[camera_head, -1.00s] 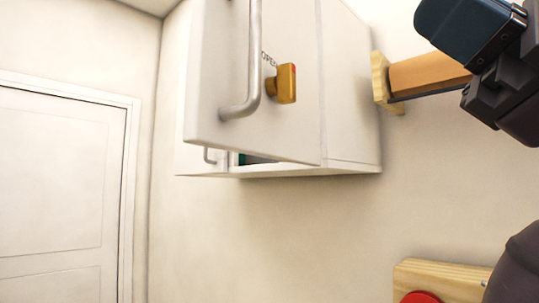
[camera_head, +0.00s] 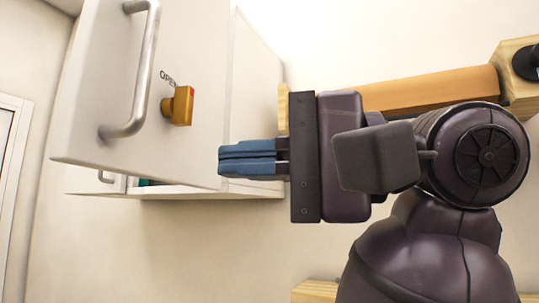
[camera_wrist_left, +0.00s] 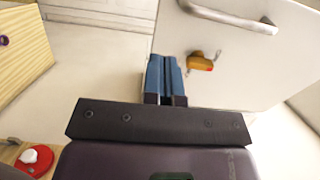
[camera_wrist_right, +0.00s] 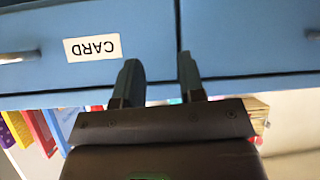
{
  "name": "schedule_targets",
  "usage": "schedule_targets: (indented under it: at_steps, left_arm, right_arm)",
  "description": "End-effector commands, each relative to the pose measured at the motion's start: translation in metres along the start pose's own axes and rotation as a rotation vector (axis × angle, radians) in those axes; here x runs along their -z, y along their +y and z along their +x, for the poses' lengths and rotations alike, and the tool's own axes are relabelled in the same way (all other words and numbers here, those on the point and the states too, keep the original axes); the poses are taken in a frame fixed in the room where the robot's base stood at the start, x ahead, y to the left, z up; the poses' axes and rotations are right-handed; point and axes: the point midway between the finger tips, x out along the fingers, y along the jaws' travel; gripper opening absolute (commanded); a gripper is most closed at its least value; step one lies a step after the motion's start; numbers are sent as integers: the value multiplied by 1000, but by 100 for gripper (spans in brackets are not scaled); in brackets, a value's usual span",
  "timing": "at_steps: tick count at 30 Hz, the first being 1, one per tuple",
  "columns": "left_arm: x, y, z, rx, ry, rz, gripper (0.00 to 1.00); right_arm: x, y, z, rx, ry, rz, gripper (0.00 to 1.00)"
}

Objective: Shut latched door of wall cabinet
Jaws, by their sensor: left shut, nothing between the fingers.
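The white wall cabinet (camera_head: 258,95) has its door (camera_head: 200,60) standing open toward me. In the left wrist view the fingers (camera_wrist_left: 166,58) lie just left of the door (camera_wrist_left: 235,75) and the knob (camera_wrist_left: 202,62). My right gripper (camera_wrist_right: 159,62) is open and empty, facing blue drawers.
A wooden beam (camera_head: 425,90) sticks out from the wall behind my left arm. A red button (camera_wrist_left: 36,158) on a wooden board is at the lower left of the left wrist view. A blue drawer front (camera_wrist_right: 100,30) labelled "CARD" fills the top of the right wrist view.

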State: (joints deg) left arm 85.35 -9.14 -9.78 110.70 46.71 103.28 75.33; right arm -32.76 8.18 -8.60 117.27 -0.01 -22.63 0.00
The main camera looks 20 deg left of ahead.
Motion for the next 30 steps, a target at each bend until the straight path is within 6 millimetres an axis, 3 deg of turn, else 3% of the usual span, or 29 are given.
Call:
schedule_targets:
  at_steps: [9,15,21,30]
  left_arm:
    - [-1,-1,57,0,-3,-1,0]
    - [-1,-1,82,1,-2,-1,0]
    - [0,-1,94,2,-1,0,0]
    - [0,0,95,2,-1,1,0]
  right_arm:
    - [-1,1,-5,-3,-5,3,36]
    - [2,2,-6,-4,-2,2,36]
    - [1,3,-6,-4,-4,-1,36]
    - [-2,3,-6,-3,-8,-4,36]
